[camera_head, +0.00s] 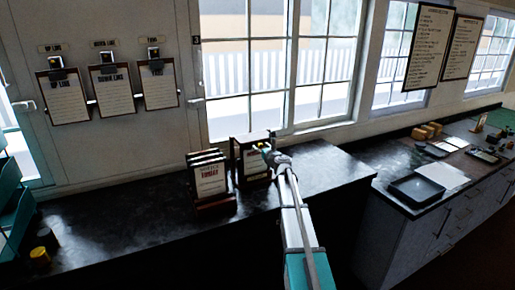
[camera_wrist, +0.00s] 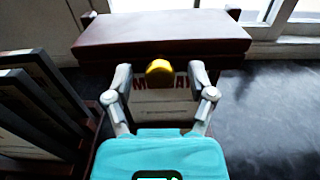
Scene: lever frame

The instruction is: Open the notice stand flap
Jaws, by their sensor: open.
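The notice stand (camera_head: 243,165) is upright on the dark counter, partly hidden behind my arm. In the wrist view its dark red-brown top (camera_wrist: 160,35) spans the upper middle. A round yellow knob (camera_wrist: 160,69) sits on its front, above a pale sheet with partly hidden red lettering. The flap looks closed, though its edges are hard to make out. My gripper (camera_wrist: 160,76) is open, with one finger on each side of the knob and gaps between. In the head view my gripper (camera_head: 270,150) is at the stand's front.
A second stand with several boards (camera_head: 208,176) is close on the left. The dark counter (camera_head: 320,168) is clear to the right. Clipboards (camera_head: 110,82) hang on the wall; a black tray (camera_head: 416,188) lies on the right counter.

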